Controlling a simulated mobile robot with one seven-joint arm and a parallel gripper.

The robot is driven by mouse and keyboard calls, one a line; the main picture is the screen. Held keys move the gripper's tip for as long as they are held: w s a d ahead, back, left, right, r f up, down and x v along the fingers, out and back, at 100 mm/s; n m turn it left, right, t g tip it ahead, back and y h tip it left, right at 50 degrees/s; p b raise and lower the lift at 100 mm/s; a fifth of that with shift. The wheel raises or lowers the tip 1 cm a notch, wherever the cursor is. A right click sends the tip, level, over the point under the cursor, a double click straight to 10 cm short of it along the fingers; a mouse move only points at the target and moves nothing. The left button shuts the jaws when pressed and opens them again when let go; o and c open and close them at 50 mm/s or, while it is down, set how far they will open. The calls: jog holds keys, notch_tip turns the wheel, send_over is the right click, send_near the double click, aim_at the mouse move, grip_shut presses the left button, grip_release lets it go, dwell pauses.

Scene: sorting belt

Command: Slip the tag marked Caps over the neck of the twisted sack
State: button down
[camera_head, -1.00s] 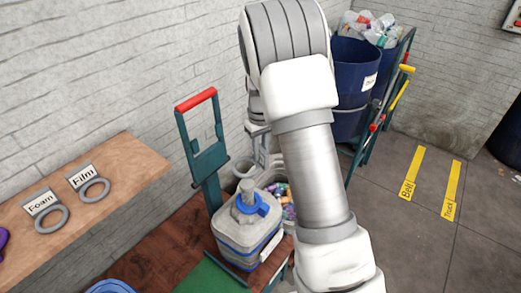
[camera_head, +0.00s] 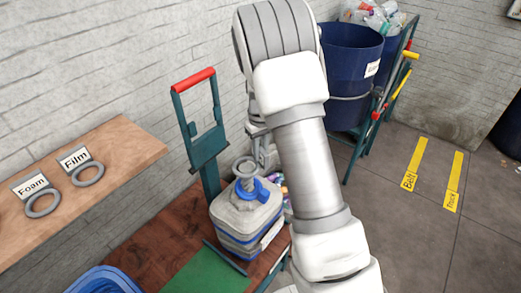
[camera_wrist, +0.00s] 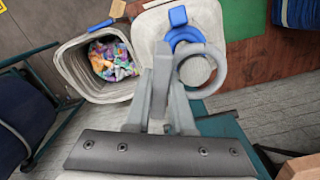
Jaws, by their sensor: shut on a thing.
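My gripper (camera_wrist: 162,105) is shut on a grey ring tag (camera_wrist: 219,72); its label cannot be read, so I cannot tell if it says Caps. The grey sack (camera_head: 237,217) stands upright with its narrow twisted neck (camera_head: 247,183) pointing up and a blue band (camera_head: 262,190) beside the neck. In the head view the held ring appears right at the top of the neck. In the wrist view grey shows through the ring. I cannot tell whether the ring is around the neck or just above it. My arm partly hides the gripper in the head view.
Tags marked Foam (camera_head: 43,204) and Film (camera_head: 88,174) lie on the wooden shelf (camera_head: 110,150) at left. A bin of colourful scraps (camera_wrist: 75,75) stands beside the sack. A green frame with a red handle (camera_head: 194,80) rises behind it. Blue bins (camera_head: 350,60) stand at the back.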

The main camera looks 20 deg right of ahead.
notch_tip(320, 180, down, 6)
jog(key=b, duration=0.4)
dwell(0.3)
jog(key=shift+f, duration=0.1)
jog(key=c, duration=0.7)
grip_release()
notch_tip(320, 180, up, 16)
jog(key=shift+r+p, duration=0.25)
jog(key=shift+p, duration=0.6)
jog(key=shift+r, duration=0.5)
